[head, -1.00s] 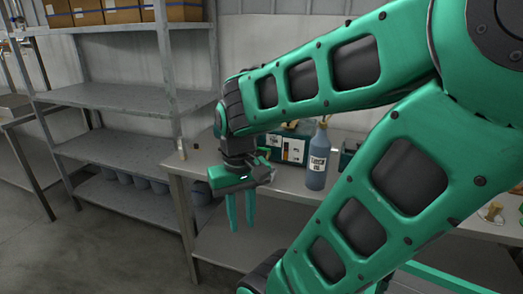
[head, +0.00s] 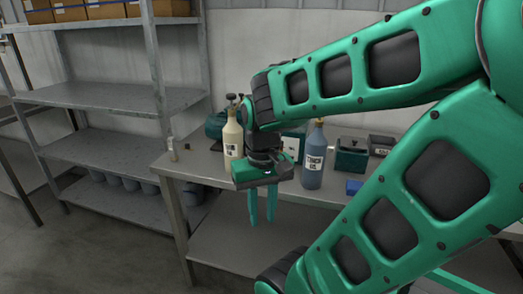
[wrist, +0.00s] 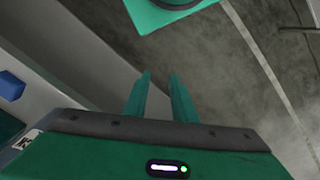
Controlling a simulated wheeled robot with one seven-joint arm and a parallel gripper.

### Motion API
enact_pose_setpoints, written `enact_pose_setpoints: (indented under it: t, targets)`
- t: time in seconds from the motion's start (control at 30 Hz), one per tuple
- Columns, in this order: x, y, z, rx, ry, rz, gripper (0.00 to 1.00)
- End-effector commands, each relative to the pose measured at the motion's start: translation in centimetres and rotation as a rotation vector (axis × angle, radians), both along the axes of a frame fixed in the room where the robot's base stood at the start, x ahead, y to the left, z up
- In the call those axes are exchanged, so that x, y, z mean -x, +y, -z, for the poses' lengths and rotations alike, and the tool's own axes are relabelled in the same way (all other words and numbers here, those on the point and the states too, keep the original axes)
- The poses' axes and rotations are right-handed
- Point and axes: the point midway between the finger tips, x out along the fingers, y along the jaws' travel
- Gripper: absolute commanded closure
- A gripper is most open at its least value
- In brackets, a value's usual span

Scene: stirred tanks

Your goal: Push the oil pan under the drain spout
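My gripper (head: 262,222) hangs with its fingers pointing down in front of the steel bench, in the middle of the head view. Its two green fingers also show in the wrist view (wrist: 160,76), with a gap between them and nothing in it. The gripper is open and empty. I cannot make out the oil pan or the drain spout in either view. My own arm covers much of the right side of the head view.
The steel bench (head: 205,170) carries a cream bottle (head: 233,143), a blue-grey bottle (head: 314,165), a dark green bin (head: 351,160) and a small blue block (head: 354,187). A metal shelf rack (head: 100,97) stands left. Bare floor (head: 110,240) lies at the front left.

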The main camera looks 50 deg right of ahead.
Motion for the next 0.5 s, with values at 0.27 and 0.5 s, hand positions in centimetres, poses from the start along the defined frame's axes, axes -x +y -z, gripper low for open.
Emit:
enact_pose_setpoints:
  t: [0.27, 0.5]
  targets:
    - [-2.0, -1.2, -1.5, -0.020, -0.039, 0.299, 0.76]
    - [-7.3, -5.2, -2.9, -0.079, -0.071, 0.859, 0.76]
